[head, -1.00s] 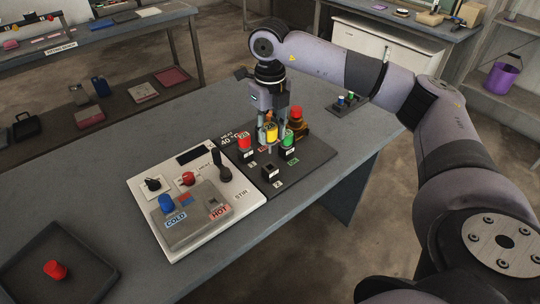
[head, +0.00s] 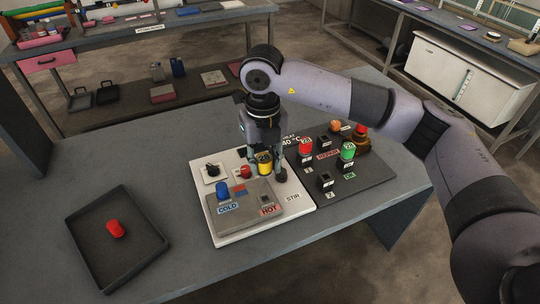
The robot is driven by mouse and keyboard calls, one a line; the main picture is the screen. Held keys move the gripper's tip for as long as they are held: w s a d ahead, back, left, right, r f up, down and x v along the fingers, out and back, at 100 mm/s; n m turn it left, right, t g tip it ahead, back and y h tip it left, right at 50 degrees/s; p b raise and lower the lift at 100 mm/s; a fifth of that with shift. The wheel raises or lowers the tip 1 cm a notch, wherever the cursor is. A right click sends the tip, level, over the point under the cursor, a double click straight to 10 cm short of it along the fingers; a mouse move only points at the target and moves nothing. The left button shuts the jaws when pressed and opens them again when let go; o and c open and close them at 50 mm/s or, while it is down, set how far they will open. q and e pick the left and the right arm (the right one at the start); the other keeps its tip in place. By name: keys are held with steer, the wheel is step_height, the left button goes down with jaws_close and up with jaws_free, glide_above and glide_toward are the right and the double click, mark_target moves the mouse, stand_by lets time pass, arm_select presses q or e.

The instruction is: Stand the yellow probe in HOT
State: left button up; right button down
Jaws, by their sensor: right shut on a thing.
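My right gripper (head: 266,167) is shut on the yellow probe (head: 264,158) and holds it upright, pointing down, above the back right part of the white station (head: 229,238). The HOT socket (head: 265,200) is a small opening in the grey block (head: 243,209), in front of the probe and apart from it. Its HOT label (head: 268,211) is red on white. A blue probe (head: 221,189) stands in the block by the COLD label (head: 228,209). The probe's lower end is hard to make out against the station. My left gripper is not in view.
A dark board (head: 358,190) to the right bears a red piece (head: 304,147), a green piece (head: 347,151) and black sockets. A red knob (head: 244,171) and a black knob (head: 212,170) sit behind the block. A tray (head: 82,262) at left holds a red piece (head: 115,229).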

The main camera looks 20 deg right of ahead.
mark_target(265, 179)
step_height(265, 179, down, 5)
steer(key=shift+r+b, duration=0.2)
steer(key=shift+b, duration=0.85)
steer(key=shift+f+b, duration=0.85)
steer(key=shift+b, duration=0.2)
steer(key=shift+r, duration=0.3)
steer(key=shift+f, duration=0.1)
steer(key=shift+f+b, duration=1.7)
steer(key=shift+f, duration=0.2)
steer(key=shift+r, duration=0.1)
steer(key=c, duration=1.1)
jaws_free()
